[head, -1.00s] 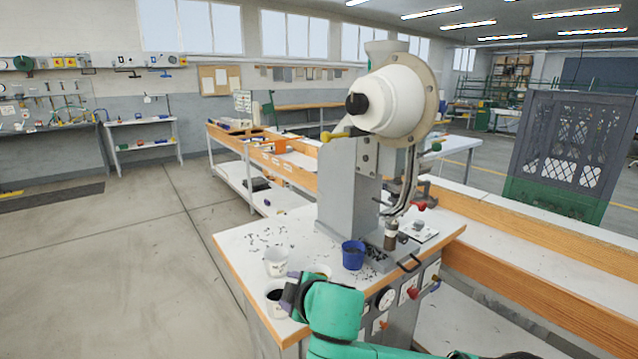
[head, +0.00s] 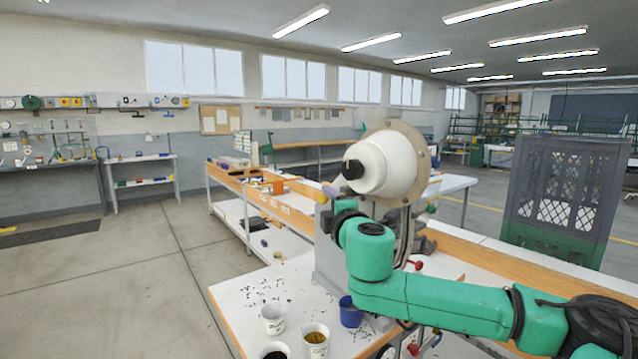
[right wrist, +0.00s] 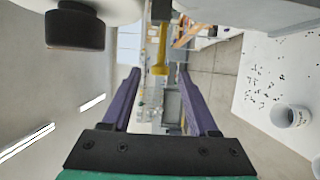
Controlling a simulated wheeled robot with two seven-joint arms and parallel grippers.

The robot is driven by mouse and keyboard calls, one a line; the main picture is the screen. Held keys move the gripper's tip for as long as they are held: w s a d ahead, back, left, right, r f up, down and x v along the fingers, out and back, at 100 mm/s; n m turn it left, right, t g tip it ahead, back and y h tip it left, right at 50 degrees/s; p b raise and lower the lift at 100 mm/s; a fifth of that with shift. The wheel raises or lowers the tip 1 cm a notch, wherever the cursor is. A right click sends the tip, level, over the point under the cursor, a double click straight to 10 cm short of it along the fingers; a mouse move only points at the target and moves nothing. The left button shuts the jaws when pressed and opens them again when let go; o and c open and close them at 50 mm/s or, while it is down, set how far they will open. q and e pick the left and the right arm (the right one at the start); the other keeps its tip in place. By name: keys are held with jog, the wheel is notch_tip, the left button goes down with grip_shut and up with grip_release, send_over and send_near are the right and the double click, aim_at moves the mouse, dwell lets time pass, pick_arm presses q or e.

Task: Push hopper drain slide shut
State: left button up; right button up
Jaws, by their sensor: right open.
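The white hopper (head: 385,165) with its round flange and black knob (head: 352,170) stands on top of the press; the knob also shows in the right wrist view (right wrist: 75,29). The yellow drain slide handle (right wrist: 160,52) sticks out below the hopper. My right gripper (head: 328,192) is raised beside the hopper, with its purple fingers apart. In the right wrist view my right gripper (right wrist: 157,73) has the handle's end in line between its open fingertips; I cannot tell whether they touch. In the head view the forearm hides much of the press. My left gripper is not in view.
White cups (head: 272,319) and a blue cup (head: 350,313) stand on the press table (head: 235,300) among scattered small dark bits. A grey crate (head: 562,190) stands at the right. A long wood-edged bench (head: 275,203) runs behind.

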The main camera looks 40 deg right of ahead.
jog(key=p+x, duration=0.4)
jog(key=x, duration=0.3)
jog(key=shift+w, duration=0.25)
jog(key=shift+s+a, duration=0.1)
jog(key=shift+s, duration=0.05)
jog(key=shift+c, duration=1)
grip_shut()
